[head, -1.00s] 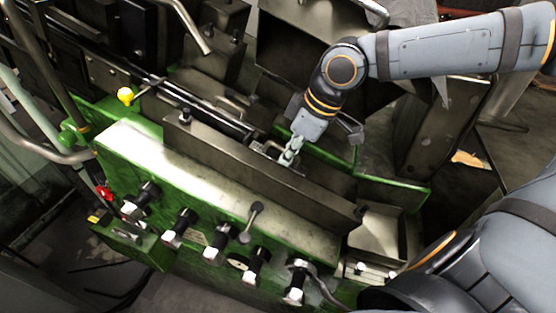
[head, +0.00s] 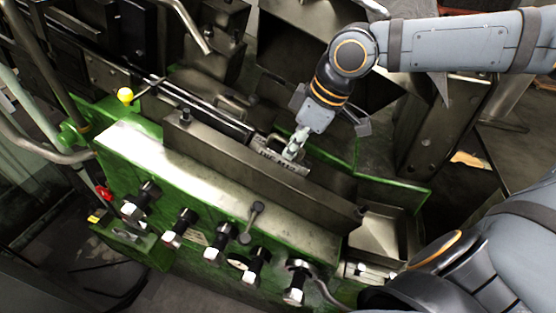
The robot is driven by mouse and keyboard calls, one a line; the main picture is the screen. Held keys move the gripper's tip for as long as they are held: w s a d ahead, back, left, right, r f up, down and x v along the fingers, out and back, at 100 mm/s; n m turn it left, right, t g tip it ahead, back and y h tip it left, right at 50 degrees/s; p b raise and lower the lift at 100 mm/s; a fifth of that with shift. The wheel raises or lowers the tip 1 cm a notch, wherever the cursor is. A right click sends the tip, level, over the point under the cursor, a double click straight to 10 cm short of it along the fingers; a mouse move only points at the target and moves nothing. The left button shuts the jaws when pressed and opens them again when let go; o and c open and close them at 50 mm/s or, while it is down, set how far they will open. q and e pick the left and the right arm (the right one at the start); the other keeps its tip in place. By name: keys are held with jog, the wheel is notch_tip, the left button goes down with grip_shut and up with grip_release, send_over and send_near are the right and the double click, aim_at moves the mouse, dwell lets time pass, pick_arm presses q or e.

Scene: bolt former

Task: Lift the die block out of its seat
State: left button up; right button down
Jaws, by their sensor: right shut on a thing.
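The die block (head: 273,157) is a small grey metal piece with dark marks on its side, behind the long dark front rail of the green machine. My right gripper (head: 294,151) points down at the block from above and is shut on it. The block's marked face shows above the rail. Its underside and the seat are hidden by the rail, so I cannot tell how far it is clear of the seat. My left gripper is not in view.
The long dark rail (head: 225,160) runs close in front of the block. A low green wall (head: 385,189) stands behind and to the right. Dark metal housings stand behind the gripper.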

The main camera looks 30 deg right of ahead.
jog(key=shift+v, duration=2.2)
jog(key=shift+w, duration=0.15)
jog(key=shift+d, duration=0.1)
